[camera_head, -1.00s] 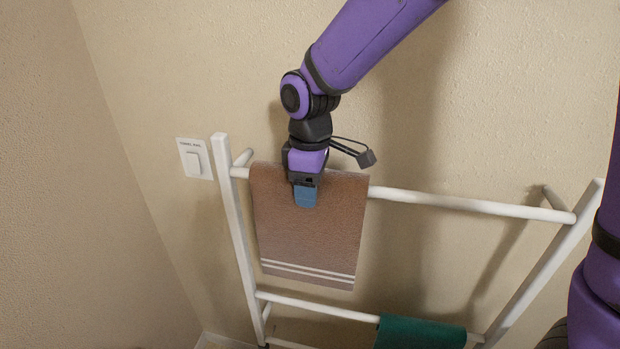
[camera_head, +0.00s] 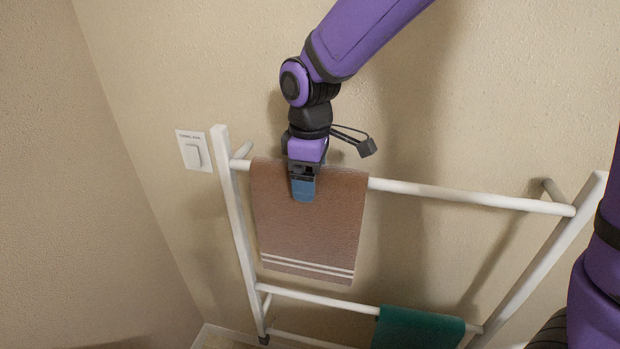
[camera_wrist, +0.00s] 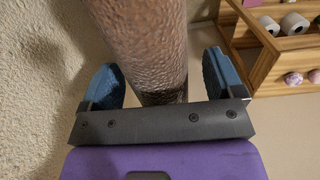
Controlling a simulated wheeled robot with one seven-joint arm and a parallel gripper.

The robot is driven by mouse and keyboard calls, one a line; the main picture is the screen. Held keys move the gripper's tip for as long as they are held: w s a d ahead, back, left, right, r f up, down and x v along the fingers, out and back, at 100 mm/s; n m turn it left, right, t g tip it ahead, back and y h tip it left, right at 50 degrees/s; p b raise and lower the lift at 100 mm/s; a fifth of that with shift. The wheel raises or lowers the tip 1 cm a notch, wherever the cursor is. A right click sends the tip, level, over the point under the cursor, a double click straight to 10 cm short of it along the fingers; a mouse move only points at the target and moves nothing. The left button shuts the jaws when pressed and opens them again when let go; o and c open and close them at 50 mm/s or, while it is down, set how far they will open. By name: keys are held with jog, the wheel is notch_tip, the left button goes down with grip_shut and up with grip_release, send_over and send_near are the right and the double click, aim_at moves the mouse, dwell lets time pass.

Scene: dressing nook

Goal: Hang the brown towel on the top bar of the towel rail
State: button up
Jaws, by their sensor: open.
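The brown towel (camera_head: 310,225) with white stripes near its lower edge hangs over the left part of the top bar (camera_head: 460,197) of the white towel rail (camera_head: 235,215). My gripper (camera_head: 303,190) is at the towel's upper edge, at the top bar. In the wrist view, the brown towel (camera_wrist: 150,45) passes between the two blue fingers (camera_wrist: 162,82), which stand apart with a gap on each side of it. The towel's back side is hidden in the head view.
A green towel (camera_head: 418,328) hangs on a lower bar, right of centre. A white switch plate (camera_head: 194,151) is on the wall left of the rail. The top bar is bare to the right. A wooden shelf (camera_wrist: 285,50) with rolls shows in the wrist view.

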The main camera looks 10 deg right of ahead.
notch_tip(320, 180, up, 10)
jog(key=shift+f, duration=0.1)
jog(key=s+d+r+m+t, duration=0.1)
jog(key=s+d+r+m, duration=0.25)
jog(key=d, duration=0.35)
jog(key=s+d+r+m+t, duration=0.2)
jog(key=s+d+r+m, duration=0.15)
jog(key=d, duration=0.45)
jog(key=s+d+f+m+t, duration=0.1)
jog(key=s+d+m+t, duration=0.1)
jog(key=s+d+m, duration=0.5)
jog(key=shift+s+d, duration=1.3)
jog(key=shift+s, duration=0.9)
